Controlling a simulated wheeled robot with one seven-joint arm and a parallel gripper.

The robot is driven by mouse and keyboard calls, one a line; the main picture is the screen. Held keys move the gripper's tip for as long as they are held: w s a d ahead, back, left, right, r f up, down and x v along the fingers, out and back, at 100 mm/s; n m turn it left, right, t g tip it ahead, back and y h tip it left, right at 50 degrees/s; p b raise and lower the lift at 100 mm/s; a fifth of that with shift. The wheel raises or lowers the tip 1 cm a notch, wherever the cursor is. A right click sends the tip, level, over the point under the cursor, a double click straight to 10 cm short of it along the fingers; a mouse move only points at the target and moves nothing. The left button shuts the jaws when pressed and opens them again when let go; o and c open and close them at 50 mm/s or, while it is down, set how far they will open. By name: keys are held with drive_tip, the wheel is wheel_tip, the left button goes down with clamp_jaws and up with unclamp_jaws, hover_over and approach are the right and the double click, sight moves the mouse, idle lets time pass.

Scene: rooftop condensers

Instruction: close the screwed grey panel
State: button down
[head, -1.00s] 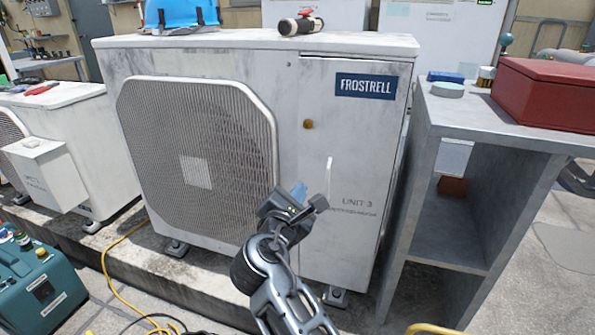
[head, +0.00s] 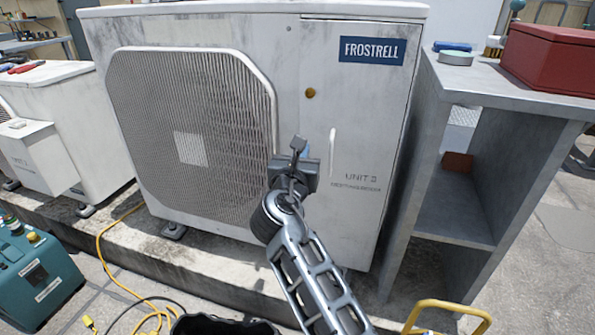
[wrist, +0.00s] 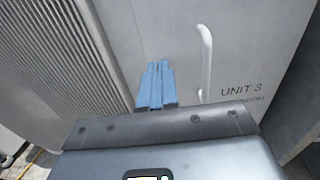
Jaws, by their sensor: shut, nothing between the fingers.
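The grey panel (head: 366,115) is the right front of the condenser marked UNIT 3, with a blue FROSTRELL label (head: 371,50), a white upright handle (head: 332,151) and a brass round fastener (head: 310,93) at its upper left. It looks nearly flush with the casing; I cannot tell whether a small gap is left. My gripper (head: 303,153) is in front of the panel's left side, left of the handle and below the fastener. In the wrist view its blue fingers (wrist: 157,85) are together and empty, left of the handle (wrist: 205,62). Contact with the panel cannot be told.
The fan grille (head: 190,135) is left of the panel. A grey shelf stand (head: 505,85) with a red box (head: 553,60) stands close on the right. A teal case (head: 36,270), a yellow cable (head: 103,258) and a yellow tubular frame (head: 448,307) are low in front.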

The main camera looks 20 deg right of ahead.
sight(309, 135)
drive_tip(key=shift+b+x, duration=0.8)
drive_tip(key=shift+x, duration=1.65)
drive_tip(key=shift+d, duration=0.1)
drive_tip(key=shift+w+d+f+m+g+h+b, duration=0.1)
drive_tip(key=shift+w+d+m+g+h+b, duration=0.05)
drive_tip(key=shift+w+m+g+h+b, duration=0.15)
drive_tip(key=shift+w+d+f+m+g+h+b, duration=0.1)
drive_tip(key=shift+w+d+m+h+b, duration=0.1)
drive_tip(key=shift+w+h+b, duration=0.2)
drive_tip(key=shift+w+d, duration=0.1)
drive_tip(key=shift+w, duration=0.2)
drive_tip(key=shift+w+d+r+m+g+h, duration=0.1)
drive_tip(key=shift+d+r+m+g+h, duration=0.05)
drive_tip(key=shift+r+m+g+h, duration=0.15)
drive_tip(key=shift+r, duration=0.1)
